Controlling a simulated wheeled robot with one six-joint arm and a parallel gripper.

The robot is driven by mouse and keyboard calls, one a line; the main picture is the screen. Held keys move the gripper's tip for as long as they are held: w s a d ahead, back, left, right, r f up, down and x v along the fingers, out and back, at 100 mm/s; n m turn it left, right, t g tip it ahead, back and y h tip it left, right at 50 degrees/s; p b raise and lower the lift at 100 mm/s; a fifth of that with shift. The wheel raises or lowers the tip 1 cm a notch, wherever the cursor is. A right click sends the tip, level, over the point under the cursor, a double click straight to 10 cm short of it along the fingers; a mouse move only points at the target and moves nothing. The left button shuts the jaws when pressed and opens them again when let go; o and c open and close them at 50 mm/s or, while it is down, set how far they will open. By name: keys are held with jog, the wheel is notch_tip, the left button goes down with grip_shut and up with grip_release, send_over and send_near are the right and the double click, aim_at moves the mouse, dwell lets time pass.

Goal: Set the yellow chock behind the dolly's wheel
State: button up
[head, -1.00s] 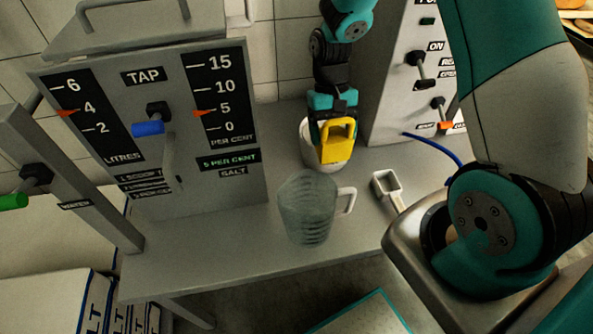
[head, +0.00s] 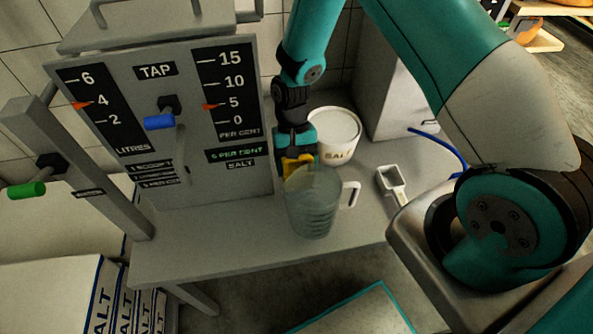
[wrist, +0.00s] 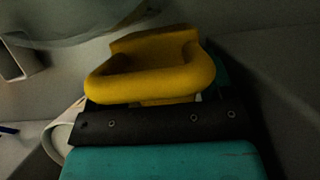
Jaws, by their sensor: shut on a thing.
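The yellow chock (head: 291,168) is held in my gripper (head: 296,161), low over the grey bench and just behind the clear measuring jug (head: 313,208). The jug hides part of the chock in the head view. In the wrist view the chock (wrist: 155,70) fills the middle, its rounded handle loop against the dark jaw base of my gripper (wrist: 160,100). The jaws are shut on it; the fingertips are mostly hidden. I cannot tell whether the chock touches the bench or the jug. The dolly and its wheel are not in view.
A white salt tub (head: 336,138) stands right of my gripper. A white scoop (head: 392,184) lies on the bench (head: 230,245) at right. The tap panel (head: 165,185) rises close on the left. Salt sacks (head: 110,300) stack at lower left. The bench front is clear.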

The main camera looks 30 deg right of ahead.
aim_at(296, 163)
jog(key=shift+f, duration=1.6)
jog(key=shift+f, duration=0.15)
jog(key=o, duration=0.8)
jog(key=shift+o, duration=0.2)
